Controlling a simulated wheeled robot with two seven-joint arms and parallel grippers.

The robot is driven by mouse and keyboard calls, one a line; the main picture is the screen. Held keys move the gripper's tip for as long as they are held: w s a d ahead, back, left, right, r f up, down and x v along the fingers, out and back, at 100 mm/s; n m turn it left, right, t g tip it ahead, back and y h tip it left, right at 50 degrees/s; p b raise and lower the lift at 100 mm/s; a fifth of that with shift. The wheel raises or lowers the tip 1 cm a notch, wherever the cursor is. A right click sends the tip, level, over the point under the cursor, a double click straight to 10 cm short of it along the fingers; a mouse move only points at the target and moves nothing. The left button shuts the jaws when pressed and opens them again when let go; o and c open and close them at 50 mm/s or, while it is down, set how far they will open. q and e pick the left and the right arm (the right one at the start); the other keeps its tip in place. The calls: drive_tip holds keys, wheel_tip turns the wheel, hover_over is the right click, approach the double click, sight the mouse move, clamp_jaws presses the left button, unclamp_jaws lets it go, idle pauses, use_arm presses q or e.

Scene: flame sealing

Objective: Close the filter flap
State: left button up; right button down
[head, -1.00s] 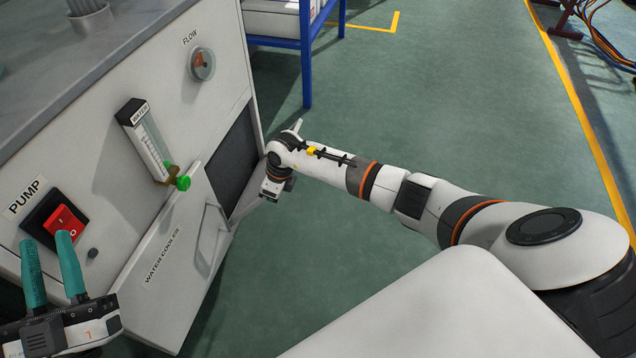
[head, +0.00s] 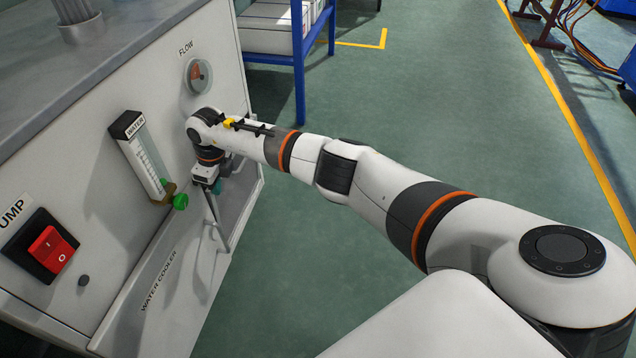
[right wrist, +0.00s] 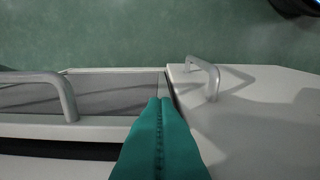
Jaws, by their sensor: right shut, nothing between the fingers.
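A pale panel labelled WATER COOLER (head: 165,275), with a bent metal handle (head: 213,222), sits low on the white cabinet in the head view. I cannot tell surely if this is the filter flap or how far it stands open. My right gripper (head: 217,187) points down in front of the cabinet, above the handle. In the right wrist view its teal fingers (right wrist: 160,104) are pressed together and empty. The fingertips lie by the left edge of a white panel with a handle (right wrist: 211,75); contact is unclear. My left gripper is out of view.
The cabinet also bears a red pump switch (head: 49,248), a water gauge (head: 147,157) with a green knob and a flow dial (head: 198,76). A blue rack (head: 299,75) stands behind. Another grey handle (right wrist: 65,96) shows in the wrist view.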

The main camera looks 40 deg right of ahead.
drive_tip(key=shift+w+a+r, duration=0.1)
drive_tip(key=shift+w+a, duration=0.1)
drive_tip(key=shift+w, duration=0.05)
drive_tip(key=shift+d, duration=0.1)
idle(0.5)
